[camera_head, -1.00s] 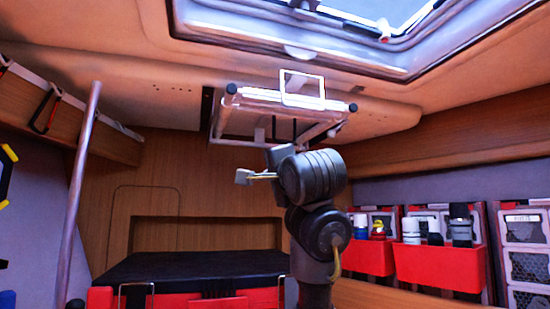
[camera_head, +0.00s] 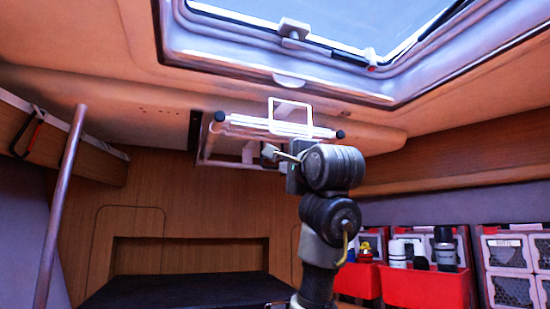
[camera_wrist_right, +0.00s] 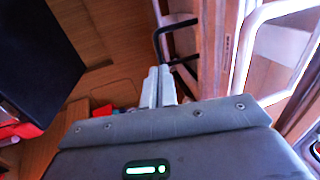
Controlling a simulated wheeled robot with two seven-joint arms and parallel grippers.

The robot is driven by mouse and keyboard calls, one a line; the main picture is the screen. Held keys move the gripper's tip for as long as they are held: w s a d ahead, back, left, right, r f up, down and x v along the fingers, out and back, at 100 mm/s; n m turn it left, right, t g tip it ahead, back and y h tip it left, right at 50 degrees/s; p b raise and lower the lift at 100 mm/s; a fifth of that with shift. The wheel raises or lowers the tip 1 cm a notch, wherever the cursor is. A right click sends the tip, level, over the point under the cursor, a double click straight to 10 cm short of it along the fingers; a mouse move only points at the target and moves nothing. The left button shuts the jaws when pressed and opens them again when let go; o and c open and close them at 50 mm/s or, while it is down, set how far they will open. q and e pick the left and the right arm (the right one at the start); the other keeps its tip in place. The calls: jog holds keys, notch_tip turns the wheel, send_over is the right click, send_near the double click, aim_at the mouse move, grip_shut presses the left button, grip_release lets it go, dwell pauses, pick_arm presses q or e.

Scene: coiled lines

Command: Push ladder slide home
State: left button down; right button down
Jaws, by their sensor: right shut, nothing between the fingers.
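The ladder slide (camera_head: 270,128) is a white frame with dark end caps, folded up under the ceiling below the roof hatch. A thin white loop handle (camera_head: 290,103) stands up from its front bar. My right gripper (camera_head: 270,152) is just below the front bar in the head view; whether it touches cannot be told. In the right wrist view its two pale fingers (camera_wrist_right: 158,85) are pressed together and empty. White ladder tubing (camera_wrist_right: 245,50) runs along the right of that view. My arm hides part of the ladder's right side. My left gripper is not in view.
The open roof hatch (camera_head: 300,50) is above. A slanted pole (camera_head: 60,205) stands at the left. A black-topped surface (camera_head: 180,290) is low in front. Red bins (camera_head: 425,285) with bottles hang at the right. Open air lies left of my arm.

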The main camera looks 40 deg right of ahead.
aim_at(273, 167)
jog(key=p+x, duration=0.3)
jog(key=x, duration=0.2)
jog(key=shift+w+d+r, duration=0.15)
jog(key=shift+w+p, duration=0.3)
jog(key=shift+p, duration=0.05)
